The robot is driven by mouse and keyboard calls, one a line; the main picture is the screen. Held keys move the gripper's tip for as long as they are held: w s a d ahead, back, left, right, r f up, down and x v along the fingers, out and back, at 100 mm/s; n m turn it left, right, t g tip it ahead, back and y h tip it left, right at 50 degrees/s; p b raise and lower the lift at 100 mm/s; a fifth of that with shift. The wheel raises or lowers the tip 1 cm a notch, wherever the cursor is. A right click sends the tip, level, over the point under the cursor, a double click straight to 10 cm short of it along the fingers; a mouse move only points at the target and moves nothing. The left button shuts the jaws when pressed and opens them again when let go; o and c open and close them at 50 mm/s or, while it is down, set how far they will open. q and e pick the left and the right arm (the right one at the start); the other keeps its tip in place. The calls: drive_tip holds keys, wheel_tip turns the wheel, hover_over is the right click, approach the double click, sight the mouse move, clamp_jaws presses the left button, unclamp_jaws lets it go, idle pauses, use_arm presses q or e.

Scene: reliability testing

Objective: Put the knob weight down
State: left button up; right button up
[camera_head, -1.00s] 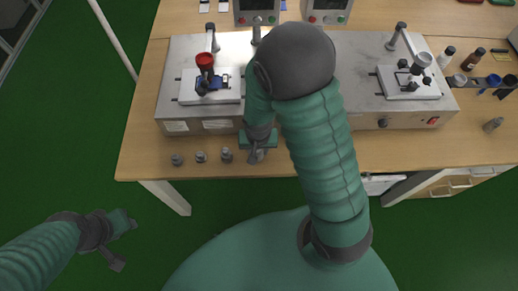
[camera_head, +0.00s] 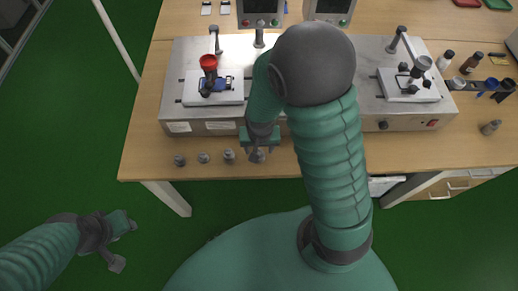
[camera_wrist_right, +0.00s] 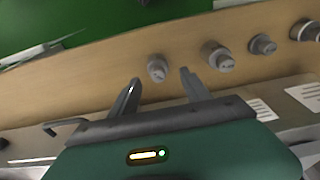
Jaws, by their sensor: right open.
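A grey metal knob weight (camera_head: 257,156) stands on the wooden table near its front edge, at the right end of a row of similar weights. My right gripper (camera_head: 259,147) is just above and behind it, fingers spread. In the right wrist view the weight (camera_wrist_right: 157,69) shows between and just beyond the open fingertips (camera_wrist_right: 160,77), with no finger visibly gripping it. My left gripper (camera_head: 124,243) hangs over the green floor at the lower left, fingers apart and empty.
Other knob weights (camera_head: 229,156) stand in line to the left, clear of the front edge. A metal test machine (camera_head: 200,112) with a red-topped fixture (camera_head: 209,64) lies behind. My right arm hides its middle. Bottles (camera_head: 470,63) and tools stand at the right.

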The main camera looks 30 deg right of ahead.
sight(262, 158)
use_arm(q)
drive_tip(key=shift+d+r+p, duration=0.2)
drive_tip(key=shift+r+p, duration=0.2)
drive_tip(key=shift+r, duration=0.1)
drive_tip(key=shift+d+r+p, duration=0.2)
drive_tip(key=shift+r+p, duration=0.15)
drive_tip(key=shift+r, duration=0.15)
use_arm(e)
drive_tip(key=s+a+r+n, duration=0.1)
drive_tip(key=s+r+n, duration=0.1)
drive_tip(key=r, duration=0.3)
drive_tip(key=s+a+r+n+t, duration=0.1)
drive_tip(key=s+a+r+n, duration=0.1)
drive_tip(key=r+n, duration=0.2)
drive_tip(key=shift+a+r+y, duration=0.3)
drive_tip(key=shift+r+y, duration=0.1)
drive_tip(key=shift+r, duration=0.25)
use_arm(q)
drive_tip(key=shift+s+a, duration=0.1)
drive_tip(key=shift+a, duration=0.05)
use_arm(e)
drive_tip(key=shift+s+a, duration=0.1)
